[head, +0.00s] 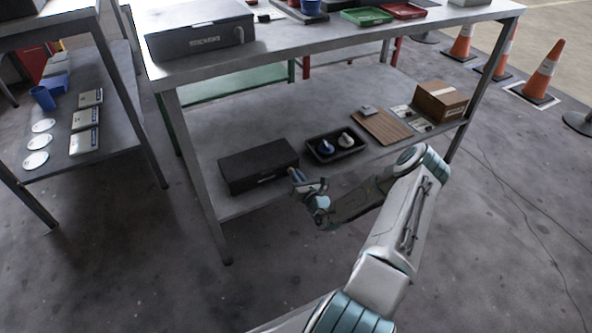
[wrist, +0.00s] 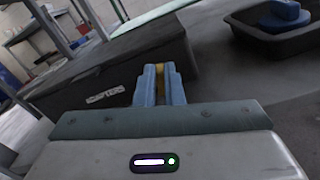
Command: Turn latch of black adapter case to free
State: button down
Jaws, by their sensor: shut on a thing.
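The black adapter case (head: 256,160) lies closed on the lower shelf of the workbench, near its left front leg. In the wrist view the case (wrist: 100,75) fills the left and middle, with pale lettering on its front face. My gripper (head: 293,174) is at the right part of the case's front. In the wrist view my blue fingers (wrist: 158,88) are close together at the case front, shut on a small yellowish latch (wrist: 160,70). The fingers hide most of the latch, so I cannot tell how far it is turned.
A black tray (head: 318,158) with a blue and a white item stands right of the case. A brown board (head: 378,128) and a cardboard box (head: 440,100) lie farther right. The bench top (head: 330,40) is above the shelf, with a grey case (head: 200,38) on it.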

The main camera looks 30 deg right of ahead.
jog(key=m+p, duration=0.1)
jog(key=m, duration=0.1)
jog(key=m+p, duration=0.1)
jog(key=p, duration=0.1)
jog(key=shift+d+m, duration=0.2)
jog(key=shift+m, duration=0.2)
jog(key=m, duration=0.1)
jog(key=m+p, duration=0.1)
jog(key=m, duration=0.1)
jog(key=shift+d+f+m+p, duration=0.1)
jog(key=shift+f+m+p, duration=0.15)
jog(key=shift+m+p, duration=0.1)
jog(key=m, duration=0.2)
jog(key=m+p, duration=0.1)
jog(key=m, duration=0.1)
jog(key=shift+d+f, duration=0.15)
jog(key=shift+f, duration=0.1)
jog(key=shift+f+m, duration=0.2)
jog(key=shift+m, duration=1.15)
jog(key=c, duration=1.5)
grip_release()
jog(key=shift+c, duration=0.2)
jog(key=s+p, duration=0.3)
jog(key=s, duration=1)
jog(key=shift+s+d+p, duration=0.2)
jog(key=shift+s+p, duration=0.2)
